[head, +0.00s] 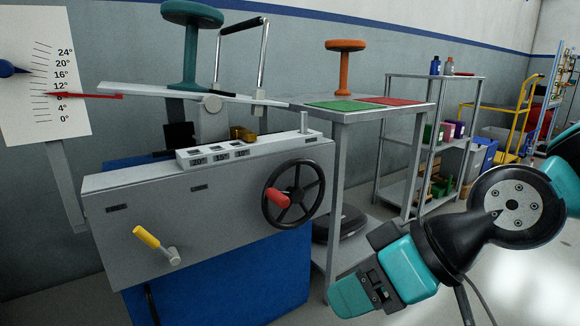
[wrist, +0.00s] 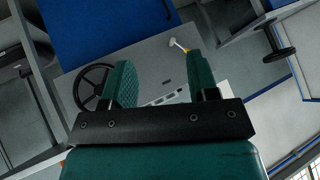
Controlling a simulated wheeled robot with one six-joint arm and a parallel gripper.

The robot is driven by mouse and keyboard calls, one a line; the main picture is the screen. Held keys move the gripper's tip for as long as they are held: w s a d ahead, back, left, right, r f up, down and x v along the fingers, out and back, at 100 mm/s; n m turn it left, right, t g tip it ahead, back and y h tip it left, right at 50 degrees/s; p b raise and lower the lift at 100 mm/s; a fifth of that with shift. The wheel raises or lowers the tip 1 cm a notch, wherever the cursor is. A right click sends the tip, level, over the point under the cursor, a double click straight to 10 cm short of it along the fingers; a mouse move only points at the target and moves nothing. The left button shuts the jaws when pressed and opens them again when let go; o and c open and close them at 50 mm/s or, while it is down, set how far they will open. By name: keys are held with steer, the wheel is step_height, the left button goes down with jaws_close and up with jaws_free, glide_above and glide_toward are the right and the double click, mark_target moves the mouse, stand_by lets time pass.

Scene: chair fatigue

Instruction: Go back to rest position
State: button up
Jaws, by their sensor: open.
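My gripper (head: 350,296) is in the lower middle of the head view, in front of the grey test machine (head: 150,215) and to its right. In the wrist view my gripper (wrist: 162,78) shows two teal fingers spread apart with nothing between them. Past the fingers the wrist view shows the machine's panel (wrist: 145,55), black handwheel (wrist: 92,84) and yellow-tipped lever (wrist: 180,46). The fingers appear apart from the machine. A teal stool (head: 190,50) stands on the machine's white tilting plate (head: 140,91).
A grey table (head: 338,117) beside the machine carries a green mat (head: 345,105), a red mat (head: 397,101) and an orange stool (head: 344,70). A shelf (head: 440,77) and a yellow trolley (head: 515,125) stand behind. Open floor (head: 440,305) shows at the lower right.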

steer(key=s+d+r+m+g+h+p, duration=0.1)
steer(key=s+d+r+g+h+p, duration=0.25)
steer(key=s+d, duration=0.3)
step_height(320, 180, up, 37)
steer(key=p, duration=3.6)
steer(key=shift+s+p, duration=0.3)
steer(key=shift+s, duration=0.15)
steer(key=shift+d+h, duration=0.1)
steer(key=shift+h, duration=0.15)
